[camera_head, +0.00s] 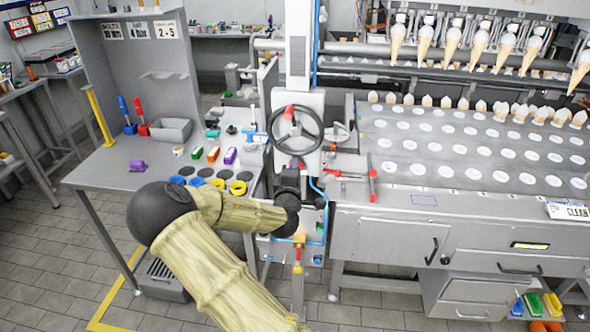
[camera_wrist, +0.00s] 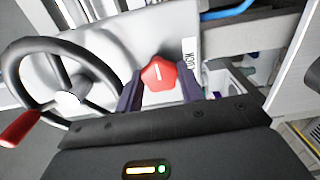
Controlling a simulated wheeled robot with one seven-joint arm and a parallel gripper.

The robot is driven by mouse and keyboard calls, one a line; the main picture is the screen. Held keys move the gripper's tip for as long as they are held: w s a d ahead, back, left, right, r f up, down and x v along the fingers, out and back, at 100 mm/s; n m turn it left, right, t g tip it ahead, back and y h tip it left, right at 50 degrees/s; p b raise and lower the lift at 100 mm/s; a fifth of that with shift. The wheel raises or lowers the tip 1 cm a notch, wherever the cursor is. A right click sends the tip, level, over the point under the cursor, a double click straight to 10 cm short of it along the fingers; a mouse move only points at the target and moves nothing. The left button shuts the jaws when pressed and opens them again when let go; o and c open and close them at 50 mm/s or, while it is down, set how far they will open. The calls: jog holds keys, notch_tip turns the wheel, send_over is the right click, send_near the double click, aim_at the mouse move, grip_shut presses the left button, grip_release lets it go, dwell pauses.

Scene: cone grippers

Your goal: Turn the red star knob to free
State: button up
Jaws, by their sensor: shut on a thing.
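The red star knob (camera_wrist: 158,73) sits on a pale machine panel in the wrist view. A short white mark on its face points nearly straight up in that picture. My gripper (camera_wrist: 159,90) is shut on the knob, with one dark finger on each side of it. A small white label (camera_wrist: 190,50) with dark lettering stands to the right of the knob; I cannot read it surely. In the head view my gripper (camera_head: 293,175) is at the machine front below the black handwheel, and the knob is largely hidden there.
The black handwheel (camera_head: 296,130) with a red handle is close above my gripper; it also fills the left of the wrist view (camera_wrist: 66,98). A blue hose (camera_head: 318,190) runs just right. The grey workbench (camera_head: 110,165) with small parts stands left, the cone conveyor (camera_head: 470,150) right.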

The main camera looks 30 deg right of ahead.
jog(key=o, duration=1)
jog(key=p+v, duration=0.1)
jog(key=v, duration=0.3)
jog(key=p+v, duration=0.2)
jog(key=v, duration=0.2)
jog(key=a+p+v, duration=0.1)
jog(key=p+v, duration=0.1)
jog(key=v, duration=0.2)
jog(key=shift+w+a+r, duration=0.1)
jog(key=shift+w+r, duration=0.15)
jog(key=shift+r, duration=0.1)
jog(key=shift+p, duration=0.45)
jog(key=p, duration=0.1)
jog(key=s+p, duration=0.1)
jog(key=p, duration=0.1)
jog(key=shift+a+p, duration=0.2)
jog(key=shift+p, duration=0.1)
